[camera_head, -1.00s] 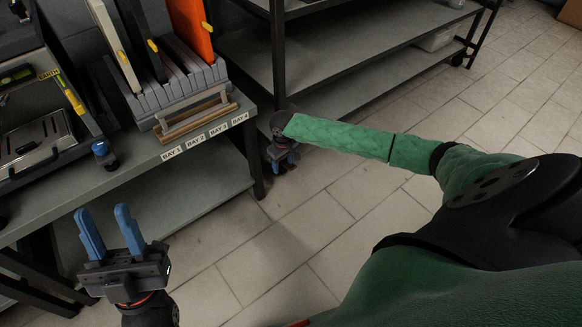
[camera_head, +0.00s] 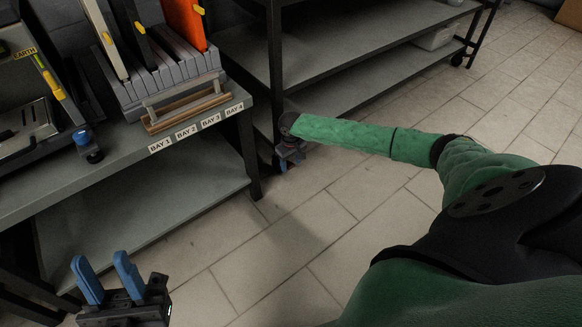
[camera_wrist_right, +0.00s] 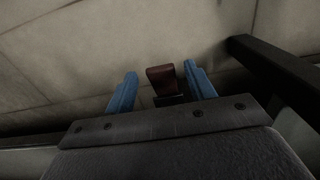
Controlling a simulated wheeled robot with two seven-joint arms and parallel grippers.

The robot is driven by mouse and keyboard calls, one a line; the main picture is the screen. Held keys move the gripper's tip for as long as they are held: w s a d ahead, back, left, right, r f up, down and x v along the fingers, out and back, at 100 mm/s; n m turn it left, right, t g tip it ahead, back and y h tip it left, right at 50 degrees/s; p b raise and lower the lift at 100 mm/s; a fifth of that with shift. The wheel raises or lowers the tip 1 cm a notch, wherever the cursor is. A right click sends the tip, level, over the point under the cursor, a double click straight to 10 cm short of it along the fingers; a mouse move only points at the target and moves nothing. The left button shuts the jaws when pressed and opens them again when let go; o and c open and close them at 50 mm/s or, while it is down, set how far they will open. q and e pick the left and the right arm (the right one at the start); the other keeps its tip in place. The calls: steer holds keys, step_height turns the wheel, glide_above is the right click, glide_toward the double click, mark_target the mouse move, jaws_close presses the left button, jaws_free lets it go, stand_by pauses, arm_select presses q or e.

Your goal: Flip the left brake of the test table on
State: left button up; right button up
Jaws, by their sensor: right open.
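A grey table (camera_head: 62,190) with bay labels stands at the left in the head view; I cannot tell for sure that it is the test table. My right gripper (camera_head: 288,158) is low beside its dark right front leg (camera_head: 250,160). In the right wrist view the right gripper (camera_wrist_right: 159,80) is open, its blue fingers apart. A small dark red piece (camera_wrist_right: 162,78), possibly a brake lever, shows between the fingers; no clear contact shows. My left gripper (camera_head: 101,260) is open and empty at the lower left, in front of the table.
A dark metal shelf rack (camera_head: 360,60) stands behind my right arm. A slotted grey rack (camera_head: 170,80) with upright panels and a blue-topped knob (camera_head: 87,143) are on the table. The tiled floor (camera_head: 300,220) is clear in front. A dark bar (camera_wrist_right: 275,65) crosses the right wrist view.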

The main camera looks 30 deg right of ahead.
steer(key=shift+f, duration=0.45)
steer(key=c, duration=1)
